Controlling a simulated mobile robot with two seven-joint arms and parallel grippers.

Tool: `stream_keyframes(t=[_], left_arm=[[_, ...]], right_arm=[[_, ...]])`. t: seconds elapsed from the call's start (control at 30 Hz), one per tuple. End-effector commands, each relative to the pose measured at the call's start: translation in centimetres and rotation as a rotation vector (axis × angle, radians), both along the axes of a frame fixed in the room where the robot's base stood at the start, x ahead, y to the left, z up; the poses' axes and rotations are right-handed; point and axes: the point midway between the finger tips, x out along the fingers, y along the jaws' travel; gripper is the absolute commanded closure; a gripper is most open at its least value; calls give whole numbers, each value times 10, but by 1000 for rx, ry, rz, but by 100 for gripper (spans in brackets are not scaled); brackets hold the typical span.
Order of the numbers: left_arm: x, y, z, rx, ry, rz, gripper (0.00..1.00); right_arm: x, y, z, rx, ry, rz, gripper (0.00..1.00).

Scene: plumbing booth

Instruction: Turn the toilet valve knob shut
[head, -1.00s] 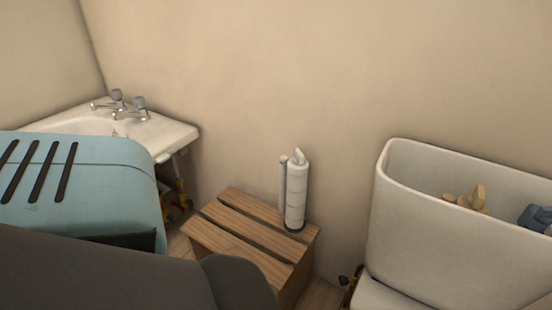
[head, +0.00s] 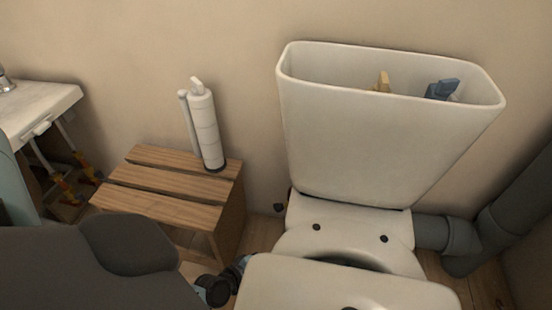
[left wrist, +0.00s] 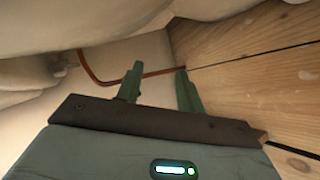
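The toilet valve knob (head: 279,208) is a small dark knob low on the wall, just left of the white toilet (head: 345,232) and under its tank. In the left wrist view a copper pipe (left wrist: 103,82) runs along the wall ahead of my left gripper (left wrist: 158,72). Its two green fingers are apart with nothing between them. I cannot make out the knob clearly in that view. In the head view dark and bluish parts of my left arm show low, left of the toilet bowl; the fingers cannot be made out there. My right gripper is not in view.
A wooden stool (head: 165,207) with a white cylinder (head: 205,130) on it stands left of the toilet. The open tank (head: 375,140) is above the bowl. A grey waste pipe (head: 450,235) is at the right, a sink (head: 40,110) at the left. Wooden floorboards (left wrist: 260,80) lie beside my left gripper.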

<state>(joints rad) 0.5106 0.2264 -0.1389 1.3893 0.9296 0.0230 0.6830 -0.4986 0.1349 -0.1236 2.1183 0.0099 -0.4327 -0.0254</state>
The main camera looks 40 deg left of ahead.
Motion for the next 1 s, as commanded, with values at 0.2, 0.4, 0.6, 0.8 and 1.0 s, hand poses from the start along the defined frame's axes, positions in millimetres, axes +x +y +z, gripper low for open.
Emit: stream_keyframes(t=[0.2,0.4,0.6,0.8,1.0], left_arm=[[49,59,7,-290,-172,385,63],[66,84,12,-407,-245,531,63],[68,86,12,-413,-249,539,63],[87,91,5,-411,-248,536,63],[116,99,-3,-410,-249,536,63]], right_arm=[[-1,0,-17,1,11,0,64],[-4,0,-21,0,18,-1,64],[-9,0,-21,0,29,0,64],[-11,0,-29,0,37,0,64],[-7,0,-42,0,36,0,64]])
